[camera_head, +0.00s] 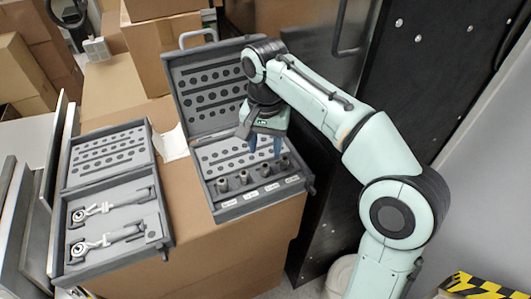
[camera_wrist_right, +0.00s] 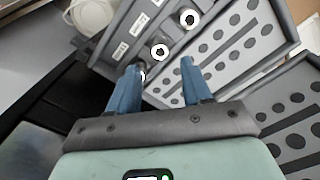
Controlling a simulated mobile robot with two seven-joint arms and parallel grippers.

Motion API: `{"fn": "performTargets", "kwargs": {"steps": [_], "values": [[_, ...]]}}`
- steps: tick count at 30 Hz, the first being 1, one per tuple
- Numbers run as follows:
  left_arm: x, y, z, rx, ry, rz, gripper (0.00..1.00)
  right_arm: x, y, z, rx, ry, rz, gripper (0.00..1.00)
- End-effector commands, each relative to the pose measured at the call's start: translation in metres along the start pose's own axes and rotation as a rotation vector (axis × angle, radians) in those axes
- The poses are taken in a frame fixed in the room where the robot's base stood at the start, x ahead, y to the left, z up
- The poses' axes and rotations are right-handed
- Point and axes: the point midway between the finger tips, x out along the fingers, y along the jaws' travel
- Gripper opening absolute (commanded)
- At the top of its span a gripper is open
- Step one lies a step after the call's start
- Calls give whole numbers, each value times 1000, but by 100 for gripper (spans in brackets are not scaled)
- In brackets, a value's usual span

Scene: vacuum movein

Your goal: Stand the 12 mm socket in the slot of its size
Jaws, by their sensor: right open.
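Several dark metal sockets (camera_head: 243,177) stand in a row along the front of an open grey socket case (camera_head: 226,207). White labels (camera_head: 250,195) lie in front of them, too small to read, so I cannot tell which socket is the 12 mm one. My right gripper (camera_head: 265,148) is open and empty, with blue fingers pointing down over the case behind the row. In the right wrist view the gripper (camera_wrist_right: 161,64) has one socket (camera_wrist_right: 160,52) just beyond its fingertips. Another (camera_wrist_right: 142,74) is partly hidden by the left finger. My left gripper is not in view.
The case's raised lid (camera_head: 205,80) with holes stands behind the sockets. A second open grey case (camera_head: 118,205) with two wrench-like tools lies to the left. Both rest on cardboard boxes (camera_head: 240,250). A dark cabinet (camera_head: 420,70) stands close on the right.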

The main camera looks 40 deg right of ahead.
Motion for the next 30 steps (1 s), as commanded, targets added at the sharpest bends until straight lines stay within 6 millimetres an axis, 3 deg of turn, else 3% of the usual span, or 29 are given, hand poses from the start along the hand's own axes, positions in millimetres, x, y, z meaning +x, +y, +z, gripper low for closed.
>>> {"fn": "performTargets", "kwargs": {"steps": [3, 9, 30], "values": [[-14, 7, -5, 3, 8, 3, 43, -30, -1, -1, -1, 3, -4, 49], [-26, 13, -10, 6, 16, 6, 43, -58, -1, 0, -1, 2, -1, 49], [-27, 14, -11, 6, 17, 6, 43, -64, 0, 0, 0, 0, 1, 49]]}}
